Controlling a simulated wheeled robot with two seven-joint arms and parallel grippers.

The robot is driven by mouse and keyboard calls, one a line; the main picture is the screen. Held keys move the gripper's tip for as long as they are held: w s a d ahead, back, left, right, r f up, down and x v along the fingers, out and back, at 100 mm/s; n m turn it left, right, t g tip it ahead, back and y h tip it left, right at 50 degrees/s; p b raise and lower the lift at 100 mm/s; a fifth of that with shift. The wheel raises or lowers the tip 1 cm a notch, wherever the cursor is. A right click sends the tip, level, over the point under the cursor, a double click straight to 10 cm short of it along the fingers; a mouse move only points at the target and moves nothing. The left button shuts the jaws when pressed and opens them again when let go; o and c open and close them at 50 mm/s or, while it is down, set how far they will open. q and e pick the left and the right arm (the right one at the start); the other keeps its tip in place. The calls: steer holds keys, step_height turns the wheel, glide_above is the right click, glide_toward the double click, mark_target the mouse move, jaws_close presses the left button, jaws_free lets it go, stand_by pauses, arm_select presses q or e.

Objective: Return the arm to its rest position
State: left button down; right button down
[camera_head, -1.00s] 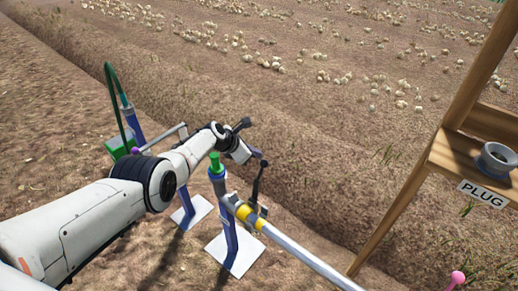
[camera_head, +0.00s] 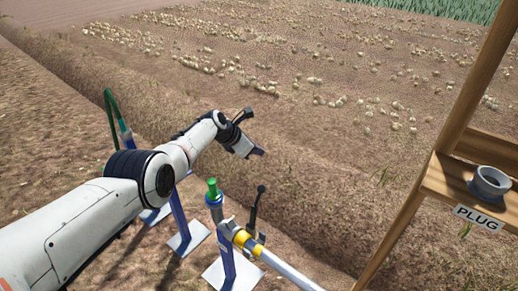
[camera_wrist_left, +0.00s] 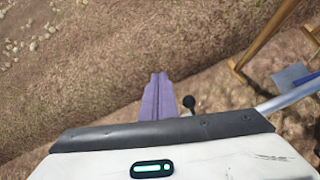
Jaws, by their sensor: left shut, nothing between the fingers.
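My left arm (camera_head: 95,215) reaches in from the left over the bare soil. My left gripper (camera_head: 256,152) is at its end, above and to the right of the green-topped pipe stand, apart from it. In the left wrist view its two purplish fingers (camera_wrist_left: 157,97) lie side by side, shut with nothing between them, over bare soil. My right gripper is not in view.
A pipe with a green cap (camera_head: 212,189), yellow bands and a black lever (camera_head: 258,203) stands below my gripper. Soil with scattered onions lies beyond.

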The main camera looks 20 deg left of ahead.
arm_select(q)
steer(key=s+a+f+m+y, duration=0.35)
steer(key=s+f+m, duration=0.95)
steer(key=s+f, duration=0.65)
steer(key=s+d+f+m+h, duration=0.1)
steer(key=s+d+f+m, duration=0.15)
steer(key=s+m, duration=0.4)
steer(key=s+d+f+m, duration=0.1)
steer(key=s+d+m, duration=0.25)
steer(key=s, duration=0.55)
steer(key=s+d+r+m, duration=0.3)
steer(key=s, duration=0.3)
steer(key=s+d+r+m+h, duration=0.1)
steer(key=s+d+r+m, duration=0.2)
steer(key=s, duration=0.3)
steer(key=shift+m+t, duration=0.4)
steer(key=shift+m, duration=0.3)
